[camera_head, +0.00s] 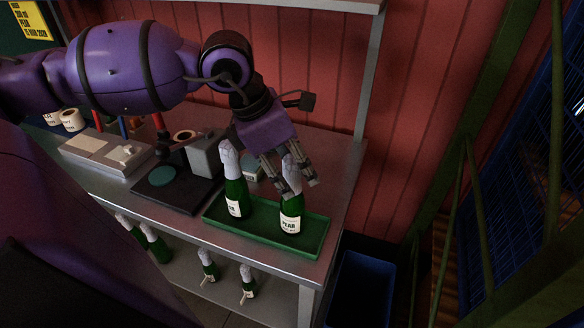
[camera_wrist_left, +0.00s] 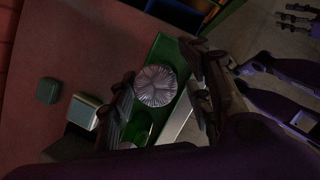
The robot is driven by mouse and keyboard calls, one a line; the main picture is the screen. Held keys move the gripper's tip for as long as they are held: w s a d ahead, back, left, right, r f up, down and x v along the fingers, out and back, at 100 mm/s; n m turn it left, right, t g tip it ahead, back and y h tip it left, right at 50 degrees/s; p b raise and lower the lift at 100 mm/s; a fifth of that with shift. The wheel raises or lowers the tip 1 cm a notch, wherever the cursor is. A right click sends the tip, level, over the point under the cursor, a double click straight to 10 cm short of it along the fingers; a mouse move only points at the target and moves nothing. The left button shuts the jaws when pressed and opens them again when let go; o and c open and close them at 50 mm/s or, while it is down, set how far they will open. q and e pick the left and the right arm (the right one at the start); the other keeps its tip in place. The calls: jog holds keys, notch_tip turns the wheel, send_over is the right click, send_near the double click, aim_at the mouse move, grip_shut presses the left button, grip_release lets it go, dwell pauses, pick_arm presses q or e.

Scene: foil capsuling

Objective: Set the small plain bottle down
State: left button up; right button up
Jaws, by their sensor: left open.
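Two green bottles with silver foil tops stand in the green tray (camera_head: 265,237) in the head view. The right bottle (camera_head: 291,222), with a pale "PEAR" label, stands upright at the tray's right end. My left gripper (camera_head: 298,187) is open, its fingers at either side of that bottle's neck, hiding part of it. In the left wrist view, the round pleated foil top (camera_wrist_left: 157,86) shows between the open fingers. The left bottle (camera_head: 235,190) stands apart, also labelled. My right gripper shows only as small metal fingers in the left wrist view (camera_wrist_left: 295,19); its state is unclear.
A dark device with a round teal pad (camera_head: 162,176) and a grey block (camera_head: 206,157) stand left of the tray. A blue bin (camera_head: 362,290) is right of the table. The red wall (camera_head: 330,70) is behind.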

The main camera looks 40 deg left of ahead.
pick_arm(q)
jog(key=p+v, duration=0.1)
jog(key=v, duration=0.4)
jog(key=shift+a+r+p, duration=0.1)
jog(key=shift+r+p, duration=0.3)
jog(key=p+v, duration=0.2)
jog(key=v, duration=0.4)
jog(key=shift+s+r, duration=0.15)
jog(key=shift+r, duration=0.05)
pick_arm(e)
jog(key=w+r, duration=0.1)
jog(key=w+a+r, duration=0.1)
jog(key=r, duration=0.1)
jog(key=shift+a+r, duration=0.2)
jog(key=shift+r, duration=0.1)
pick_arm(q)
jog(key=shift+a, duration=0.1)
pick_arm(e)
jog(key=shift+w+a+r+t, duration=0.1)
jog(key=shift+w+r+t, duration=0.1)
jog(key=shift+t, duration=0.1)
pick_arm(q)
jog(key=shift+f, duration=0.1)
